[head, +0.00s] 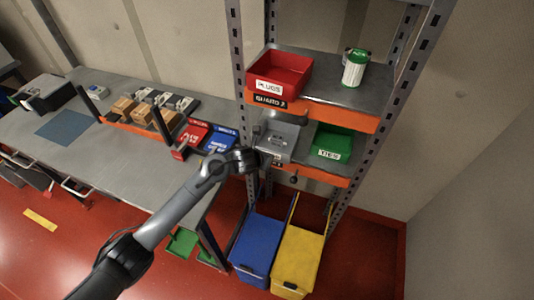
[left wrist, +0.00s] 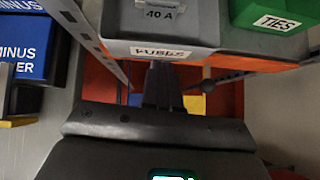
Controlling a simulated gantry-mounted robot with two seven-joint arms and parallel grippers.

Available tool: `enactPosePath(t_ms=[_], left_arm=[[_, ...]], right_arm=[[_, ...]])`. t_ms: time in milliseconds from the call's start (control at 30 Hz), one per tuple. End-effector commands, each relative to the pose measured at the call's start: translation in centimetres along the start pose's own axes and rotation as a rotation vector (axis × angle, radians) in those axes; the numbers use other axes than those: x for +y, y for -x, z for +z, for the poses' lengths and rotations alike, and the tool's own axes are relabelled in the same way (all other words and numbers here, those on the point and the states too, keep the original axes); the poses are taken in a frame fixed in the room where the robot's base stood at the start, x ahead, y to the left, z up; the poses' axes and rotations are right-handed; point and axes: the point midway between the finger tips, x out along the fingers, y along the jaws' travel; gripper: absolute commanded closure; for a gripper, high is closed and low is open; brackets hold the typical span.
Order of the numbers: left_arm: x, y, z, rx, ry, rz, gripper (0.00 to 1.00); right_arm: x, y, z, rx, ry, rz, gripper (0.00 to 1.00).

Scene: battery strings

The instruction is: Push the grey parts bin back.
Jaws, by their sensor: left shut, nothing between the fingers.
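The grey parts bin (head: 279,138) stands on the middle shelf at its left end, beside the green bin. In the left wrist view the grey bin (left wrist: 125,22) is at the top, with a "FUSES" label low on its near side and something marked "40 A" above it. My left gripper (head: 257,158) is at the near left of the bin, around the shelf's front edge. In the left wrist view its fingers (left wrist: 164,82) are together and empty, pointing toward the bin's front. I cannot tell whether they touch it. My right gripper is out of view.
A green "TIES" bin (head: 333,143) sits right of the grey bin. A red "PLUGS" bin (head: 279,75) and a white-green canister (head: 355,68) are on the shelf above. Rack posts flank the shelves. Blue (head: 257,246) and yellow (head: 298,258) bins stand below. A workbench (head: 130,165) is at left.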

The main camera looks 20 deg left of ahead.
Motion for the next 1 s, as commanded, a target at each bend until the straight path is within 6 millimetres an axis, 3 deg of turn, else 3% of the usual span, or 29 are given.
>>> enactPosePath(t_ms=[200,700,1000], left_arm=[[0.0,-1.1,1.1,0.0,0.001,0.0,1.0],[0.0,-1.4,1.3,0.001,0.0,0.0,1.0],[0.1,-3.9,3.1,-0.002,-0.003,0.001,1.0]], right_arm=[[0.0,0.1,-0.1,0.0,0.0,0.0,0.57],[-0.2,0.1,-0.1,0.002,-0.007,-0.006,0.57],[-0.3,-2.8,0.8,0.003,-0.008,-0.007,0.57]])
